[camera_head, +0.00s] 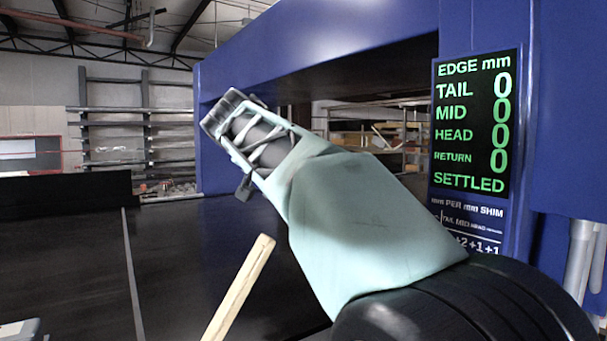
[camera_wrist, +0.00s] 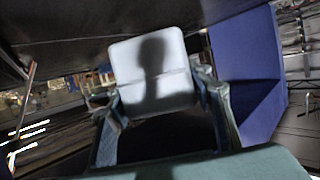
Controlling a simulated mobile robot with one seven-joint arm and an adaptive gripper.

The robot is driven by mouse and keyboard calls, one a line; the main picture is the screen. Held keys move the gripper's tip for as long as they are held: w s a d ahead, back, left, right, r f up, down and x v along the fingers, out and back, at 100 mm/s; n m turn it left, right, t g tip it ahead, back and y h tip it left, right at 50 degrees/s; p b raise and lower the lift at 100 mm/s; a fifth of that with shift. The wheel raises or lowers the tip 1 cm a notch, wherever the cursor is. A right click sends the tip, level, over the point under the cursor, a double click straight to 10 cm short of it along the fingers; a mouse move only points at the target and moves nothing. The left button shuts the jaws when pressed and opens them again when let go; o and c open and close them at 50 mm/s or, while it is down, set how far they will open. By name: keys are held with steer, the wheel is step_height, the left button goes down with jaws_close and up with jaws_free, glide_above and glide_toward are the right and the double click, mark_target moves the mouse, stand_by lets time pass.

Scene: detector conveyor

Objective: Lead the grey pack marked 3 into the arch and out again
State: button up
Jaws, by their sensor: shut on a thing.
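The pale grey pack (camera_wrist: 152,62) sits between the two fingers of my gripper (camera_wrist: 160,102) in the wrist view, with a dark shadow across its face. I see no number on that face. In the head view my gripper (camera_head: 226,110) points up and left, in front of the opening of the blue arch (camera_head: 340,40). I cannot clearly make out the pack there. The blue of the arch also shows on the right of the wrist view (camera_wrist: 245,65). A display (camera_head: 475,125) on the arch's right post reads 0 for tail, mid, head and return, and SETTLED.
The dark conveyor belt (camera_head: 65,260) with a pale line runs at the left and under the arch. A wooden stick (camera_head: 240,290) rises from below, left of my arm. A grey object's corner (camera_head: 18,330) shows bottom left. Shelves (camera_head: 140,115) stand behind.

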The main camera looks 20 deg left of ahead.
steer(key=s+a, duration=0.8)
steer(key=s, duration=0.3)
steer(key=shift+s+a, duration=0.15)
steer(key=shift+a, duration=0.2)
steer(key=shift+s, duration=0.1)
